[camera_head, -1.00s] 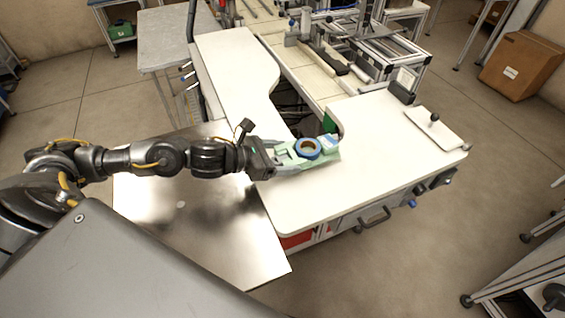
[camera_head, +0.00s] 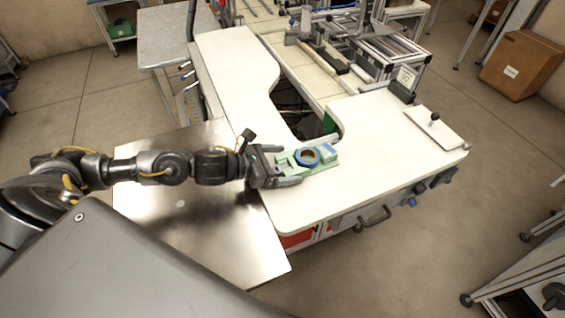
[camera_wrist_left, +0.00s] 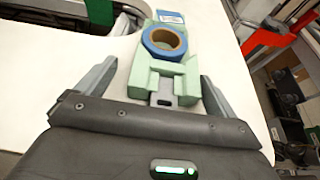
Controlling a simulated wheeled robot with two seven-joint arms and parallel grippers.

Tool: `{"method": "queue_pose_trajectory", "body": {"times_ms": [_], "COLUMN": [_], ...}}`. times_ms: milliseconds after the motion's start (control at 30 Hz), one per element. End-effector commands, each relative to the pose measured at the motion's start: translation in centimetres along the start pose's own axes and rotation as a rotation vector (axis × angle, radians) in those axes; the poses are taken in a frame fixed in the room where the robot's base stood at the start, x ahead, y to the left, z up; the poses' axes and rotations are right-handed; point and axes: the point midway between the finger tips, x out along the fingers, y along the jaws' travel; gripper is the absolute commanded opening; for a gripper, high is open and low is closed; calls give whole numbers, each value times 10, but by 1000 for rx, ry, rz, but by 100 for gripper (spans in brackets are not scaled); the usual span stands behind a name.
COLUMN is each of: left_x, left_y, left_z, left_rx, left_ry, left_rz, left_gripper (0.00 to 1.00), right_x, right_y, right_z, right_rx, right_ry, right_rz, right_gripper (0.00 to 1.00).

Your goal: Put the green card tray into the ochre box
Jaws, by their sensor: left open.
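The pale green card tray (camera_head: 325,161) lies on the white worktop, near its left front part. A blue tape reel (camera_head: 309,156) with a brown core sits in it. The tray also shows in the left wrist view (camera_wrist_left: 190,82), with the reel (camera_wrist_left: 164,42) at its middle. My left gripper (camera_head: 292,169) is open at the tray's near end. In the left wrist view its fingers (camera_wrist_left: 160,78) stand on either side of the tray, with gaps visible. My right gripper is not in view. No box that is clearly ochre shows.
The white worktop (camera_head: 350,190) is clear right of the tray, up to a white plate with a black knob (camera_head: 434,118). A bare metal table (camera_head: 190,240) lies under my left arm. A brown cardboard box (camera_head: 520,65) stands on the floor far right.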

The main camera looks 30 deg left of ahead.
Motion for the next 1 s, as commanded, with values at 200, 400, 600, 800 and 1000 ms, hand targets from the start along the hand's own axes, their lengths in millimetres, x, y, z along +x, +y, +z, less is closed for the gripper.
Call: {"method": "queue_pose_trajectory", "body": {"times_ms": [200, 400, 600, 800, 1000], "left_x": [-2, -33, -75, -104, -117], "left_y": [0, 0, 1, 0, 0], "left_z": [5, -2, -4, -2, 1], "left_rx": [0, 4, 4, 2, 1], "left_ry": [0, 5, 7, 6, 2], "left_rz": [0, 0, 1, 1, 0], "left_gripper": [94, 94, 94, 94, 94], "right_x": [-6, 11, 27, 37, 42], "right_y": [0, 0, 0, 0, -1], "right_z": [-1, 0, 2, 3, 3], "right_rx": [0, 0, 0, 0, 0], "right_ry": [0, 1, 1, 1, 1], "right_rz": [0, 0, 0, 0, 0], "right_gripper": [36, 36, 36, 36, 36]}}
